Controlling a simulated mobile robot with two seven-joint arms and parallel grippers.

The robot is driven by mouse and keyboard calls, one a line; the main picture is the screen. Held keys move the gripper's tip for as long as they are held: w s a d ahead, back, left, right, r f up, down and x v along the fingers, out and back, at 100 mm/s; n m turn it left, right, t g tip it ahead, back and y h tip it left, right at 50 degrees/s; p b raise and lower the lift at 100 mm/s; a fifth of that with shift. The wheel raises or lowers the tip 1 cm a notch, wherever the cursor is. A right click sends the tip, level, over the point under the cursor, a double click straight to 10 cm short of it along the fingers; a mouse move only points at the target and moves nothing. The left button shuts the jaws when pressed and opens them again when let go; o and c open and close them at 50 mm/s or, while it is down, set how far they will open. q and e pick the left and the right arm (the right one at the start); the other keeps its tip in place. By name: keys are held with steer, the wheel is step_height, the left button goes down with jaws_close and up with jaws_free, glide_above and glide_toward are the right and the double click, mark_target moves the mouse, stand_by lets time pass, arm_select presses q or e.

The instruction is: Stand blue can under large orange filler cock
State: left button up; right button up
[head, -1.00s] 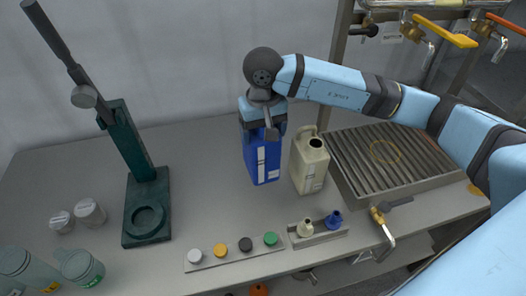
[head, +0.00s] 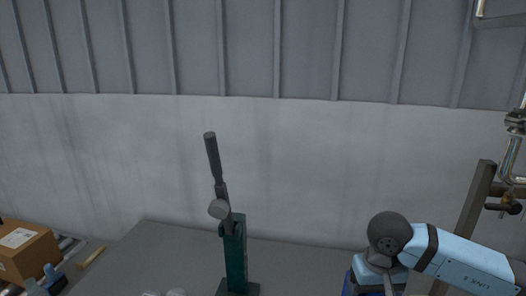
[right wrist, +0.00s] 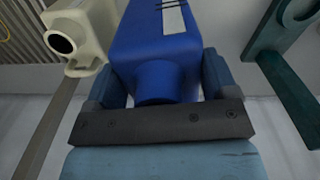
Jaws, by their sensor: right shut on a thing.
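The blue can (right wrist: 160,35) fills the middle of the right wrist view, its neck and shoulder between the two fingers of my right gripper (right wrist: 163,85), which is shut on it. In the head view only a sliver of the blue can (head: 348,284) shows at the bottom edge, under my right gripper (head: 378,284). Whether the can touches the bench cannot be told. The large orange filler cock is outside both current views. My left gripper is not in view.
A cream can (right wrist: 92,28) stands close beside the blue can. A green press (head: 235,255) stands left of my right arm. A metal post with a dark-handled cock (head: 504,207) is at the right. A cardboard box (head: 25,255) is at far left.

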steer(key=r, duration=0.1)
steer(key=s+r, duration=0.1)
steer(key=r+p, duration=0.1)
steer(key=shift+s+a+r+n, duration=0.15)
steer(key=shift+s+r+n, duration=0.1)
steer(key=shift+r+n, duration=0.05)
step_height(320, 180, down, 6)
step_height(320, 180, up, 6)
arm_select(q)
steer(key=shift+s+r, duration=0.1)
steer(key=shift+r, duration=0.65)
arm_select(e)
step_height(320, 180, down, 7)
steer(key=shift+r, duration=0.15)
stand_by(1.8)
steer(key=shift+r, duration=0.1)
